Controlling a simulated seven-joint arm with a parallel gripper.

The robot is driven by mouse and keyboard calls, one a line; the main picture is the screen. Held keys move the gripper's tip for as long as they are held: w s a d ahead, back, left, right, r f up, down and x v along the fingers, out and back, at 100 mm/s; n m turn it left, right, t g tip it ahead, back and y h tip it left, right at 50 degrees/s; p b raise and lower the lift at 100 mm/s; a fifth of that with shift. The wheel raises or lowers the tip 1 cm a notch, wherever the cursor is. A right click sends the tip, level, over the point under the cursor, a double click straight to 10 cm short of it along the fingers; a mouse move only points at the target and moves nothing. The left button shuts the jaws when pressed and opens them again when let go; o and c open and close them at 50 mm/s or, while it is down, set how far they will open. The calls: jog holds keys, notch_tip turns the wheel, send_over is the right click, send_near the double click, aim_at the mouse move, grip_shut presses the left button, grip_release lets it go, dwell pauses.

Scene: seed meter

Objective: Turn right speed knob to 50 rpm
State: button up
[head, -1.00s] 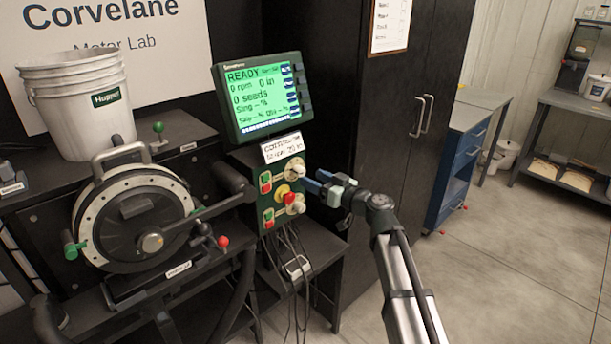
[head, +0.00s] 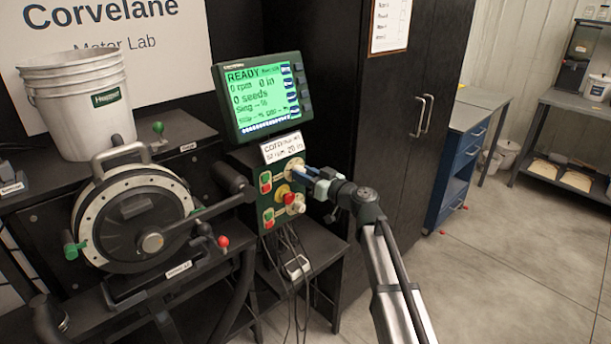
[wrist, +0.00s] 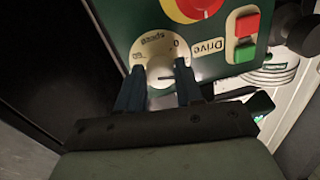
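The speed knob (wrist: 159,72) is a pale round knob with a dark pointer line on a cream dial in the wrist view, where the panel appears upside down. In the head view its cream dial (head: 293,163) is at the upper right of the green control panel, partly behind my fingers. My gripper (wrist: 160,82) has its two blue fingers on either side of the knob, with what look like narrow gaps; contact is hard to tell. It also shows at the panel in the head view (head: 304,170). The monitor (head: 259,97) reads READY and 0 rpm.
Red and green Drive buttons (wrist: 245,37) sit beside the dial. A red and yellow stop button (head: 285,194) and another pale knob (head: 297,206) are below. A round seed meter (head: 138,220) stands left, a black cabinet (head: 400,120) right.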

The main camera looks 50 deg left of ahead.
jog(key=c, duration=0.6)
jog(key=shift+o, duration=0.2)
jog(key=shift+m, duration=0.4)
jog(key=shift+s+r+m+t, duration=0.1)
jog(key=shift+m+t, duration=0.3)
jog(key=shift+m, duration=4.7)
jog(key=shift+s+f+m+t, duration=0.1)
jog(key=shift+m+t, duration=0.3)
jog(key=shift+m, duration=4.7)
jog(key=shift+s+r+m+t, duration=0.1)
jog(key=shift+m+t, duration=0.3)
jog(key=shift+m, duration=4.7)
